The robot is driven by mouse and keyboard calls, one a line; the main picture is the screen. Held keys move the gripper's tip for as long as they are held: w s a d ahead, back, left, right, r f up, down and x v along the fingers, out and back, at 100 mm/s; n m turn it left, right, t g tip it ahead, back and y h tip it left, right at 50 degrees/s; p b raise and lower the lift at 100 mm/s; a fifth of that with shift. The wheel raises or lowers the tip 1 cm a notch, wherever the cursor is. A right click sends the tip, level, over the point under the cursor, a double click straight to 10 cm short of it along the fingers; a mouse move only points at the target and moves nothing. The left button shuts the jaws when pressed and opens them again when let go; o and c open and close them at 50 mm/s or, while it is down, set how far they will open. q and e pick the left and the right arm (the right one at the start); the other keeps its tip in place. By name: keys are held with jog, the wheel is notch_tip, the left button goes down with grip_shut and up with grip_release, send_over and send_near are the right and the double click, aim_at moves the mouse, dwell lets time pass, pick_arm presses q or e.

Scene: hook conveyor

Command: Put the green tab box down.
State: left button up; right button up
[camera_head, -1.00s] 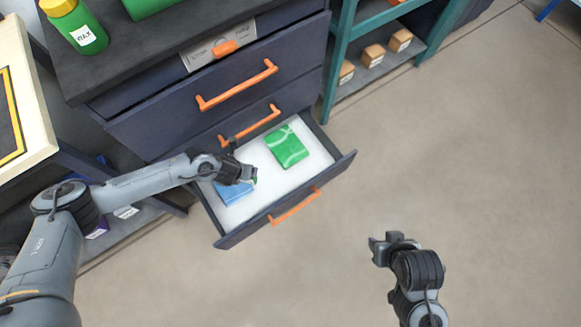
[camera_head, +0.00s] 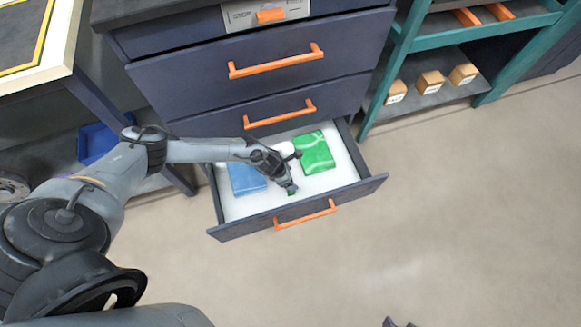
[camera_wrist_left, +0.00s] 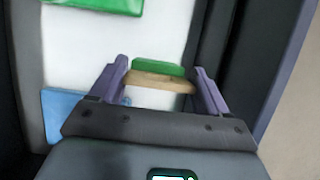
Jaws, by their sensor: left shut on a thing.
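The green tab box (camera_wrist_left: 158,78), with a green top and a tan band, is between the fingers of my left gripper (camera_wrist_left: 160,88) in the left wrist view. The gripper is shut on it. In the head view my left gripper (camera_head: 290,188) is inside the open drawer (camera_head: 228,235), towards its front wall. I cannot tell whether the box touches the drawer floor. Only the tip of my right gripper (camera_head: 396,322) shows at the bottom edge, and its jaws cannot be read.
A green packet (camera_head: 314,155) lies in the drawer's back right and a blue packet (camera_head: 245,178) in its left part. White drawer floor is bare near the front. Closed drawers with orange handles (camera_head: 276,62) rise behind. A teal shelf (camera_head: 405,50) stands at the right.

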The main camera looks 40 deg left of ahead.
pick_arm(q)
jog(key=shift+d+f+b, duration=0.1)
jog(key=shift+f+b, duration=1.15)
jog(key=shift+f, duration=1)
jog(key=shift+f, duration=0.1)
jog(key=o, duration=1.3)
